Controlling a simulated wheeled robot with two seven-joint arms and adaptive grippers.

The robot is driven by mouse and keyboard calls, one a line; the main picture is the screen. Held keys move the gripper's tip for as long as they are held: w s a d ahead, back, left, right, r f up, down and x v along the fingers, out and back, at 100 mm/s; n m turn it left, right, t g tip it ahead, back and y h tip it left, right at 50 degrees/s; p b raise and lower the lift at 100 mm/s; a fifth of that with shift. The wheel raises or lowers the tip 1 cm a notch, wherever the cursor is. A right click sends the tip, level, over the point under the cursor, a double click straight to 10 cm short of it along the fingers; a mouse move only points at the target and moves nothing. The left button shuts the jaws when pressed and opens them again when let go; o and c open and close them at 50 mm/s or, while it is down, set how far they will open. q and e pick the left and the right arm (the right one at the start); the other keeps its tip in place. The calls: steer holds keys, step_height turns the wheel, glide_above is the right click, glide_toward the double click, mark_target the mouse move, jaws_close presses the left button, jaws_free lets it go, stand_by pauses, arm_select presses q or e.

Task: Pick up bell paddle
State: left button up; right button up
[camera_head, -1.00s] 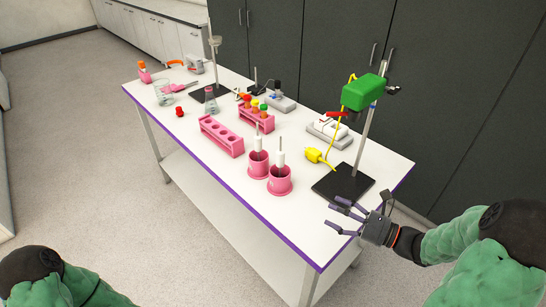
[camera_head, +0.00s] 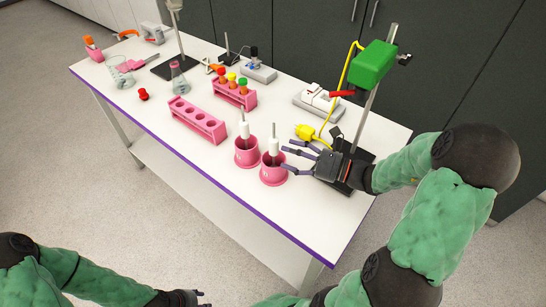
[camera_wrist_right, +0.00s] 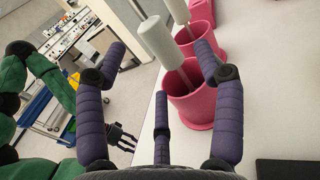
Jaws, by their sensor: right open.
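Two white-handled rods stand in pink cups near the table's front edge; I take them for the paddles. In the head view the right handle (camera_head: 273,147) stands in the right cup (camera_head: 272,178), and the left handle (camera_head: 244,130) in the left cup (camera_head: 246,158). My right gripper (camera_head: 288,159) is open and empty, its fingertips just right of the right handle. In the right wrist view the nearer handle (camera_wrist_right: 160,43) leans between the spread fingers, not gripped; its rod end is inside the cup (camera_wrist_right: 193,106). My left gripper (camera_wrist_right: 122,136) is low beside the table, fingers spread, empty.
A stand with a green head (camera_head: 372,65) and a yellow plug (camera_head: 308,133) are close behind my right gripper. Pink racks (camera_head: 198,121) with tubes, a flask (camera_head: 180,82) and a beaker (camera_head: 119,72) stand farther left. The table's front right is clear.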

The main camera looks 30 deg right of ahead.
mark_target(277, 150)
steer(key=shift+b+x, duration=0.9)
steer(key=shift+x, duration=1.4)
steer(key=shift+w+a, duration=0.4)
steer(key=shift+a, duration=0.05)
steer(key=c, duration=1.3)
